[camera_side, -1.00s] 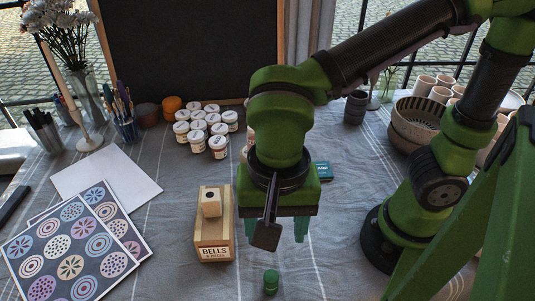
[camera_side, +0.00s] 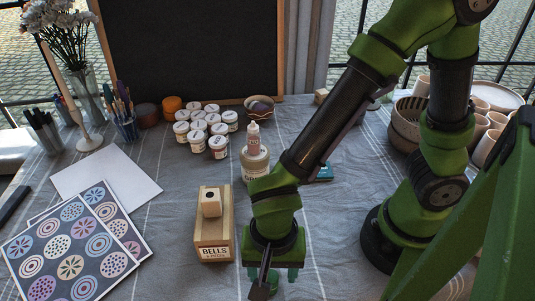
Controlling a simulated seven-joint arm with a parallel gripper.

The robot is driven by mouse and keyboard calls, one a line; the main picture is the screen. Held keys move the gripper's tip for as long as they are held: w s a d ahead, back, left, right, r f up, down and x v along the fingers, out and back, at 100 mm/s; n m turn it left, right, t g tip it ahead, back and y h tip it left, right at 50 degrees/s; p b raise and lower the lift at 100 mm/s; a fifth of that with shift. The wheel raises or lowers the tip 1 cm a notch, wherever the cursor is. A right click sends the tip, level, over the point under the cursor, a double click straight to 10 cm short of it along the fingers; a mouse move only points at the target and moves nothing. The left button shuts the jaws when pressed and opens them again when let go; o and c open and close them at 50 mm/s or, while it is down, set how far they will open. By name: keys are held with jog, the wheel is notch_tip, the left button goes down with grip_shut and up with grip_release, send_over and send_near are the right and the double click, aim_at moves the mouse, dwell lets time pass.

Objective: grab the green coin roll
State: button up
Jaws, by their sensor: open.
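The green coin roll (camera_side: 273,281) stands on the grey cloth near the front middle of the table. My gripper (camera_side: 272,277) is low over it, with its teal fingers apart on the left and right of the roll. A dark bracket on my gripper hangs in front and hides part of the roll. I cannot tell whether the fingers touch it.
Behind are a jar (camera_side: 254,162) and several paint pots (camera_side: 218,147). Patterned sheets (camera_side: 75,245) lie at left. The cloth right of my gripper is clear.

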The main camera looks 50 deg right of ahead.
aim_at(271, 275)
notch_tip(271, 275, down, 3)
jog(key=shift+w+a+f, duration=0.1)
jog(key=shift+f, duration=0.1)
grip_shut()
dwell(0.3)
